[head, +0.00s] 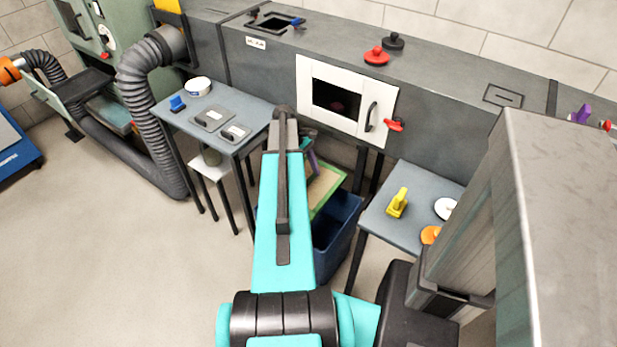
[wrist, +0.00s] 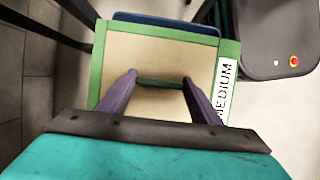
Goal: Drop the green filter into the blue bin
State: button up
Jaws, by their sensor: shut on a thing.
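The green filter (head: 326,189) has a green frame, a tan face and a white MEDIUM label; it fills the middle of the wrist view (wrist: 112,60). My gripper (wrist: 160,80) is shut on the filter, its two purple fingers at a green strip on the tan face. In the head view my arm hides most of my gripper and part of the filter. The blue bin (head: 335,238) stands on the floor between two tables. The filter is above the bin's opening in the head view, and a blue edge of the bin (wrist: 165,20) shows beyond it in the wrist view.
A left table (head: 240,105) holds grey parts, a blue item and a white roll. A right table (head: 385,225) holds a yellow item (head: 398,203), a white disc and an orange piece. The grey duct with a white door (head: 345,130) runs behind. Open floor lies at left.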

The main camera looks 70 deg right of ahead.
notch_tip(320, 180, down, 12)
jog(key=b, duration=0.9)
dwell(0.4)
jog(key=o, duration=1.3)
jog(key=shift+o, duration=0.2)
jog(key=shift+r, duration=0.2)
jog(key=p+v, duration=0.1)
jog(key=v, duration=1.2)
jog(key=shift+w+r, duration=0.15)
jog(key=shift+r, duration=0.1)
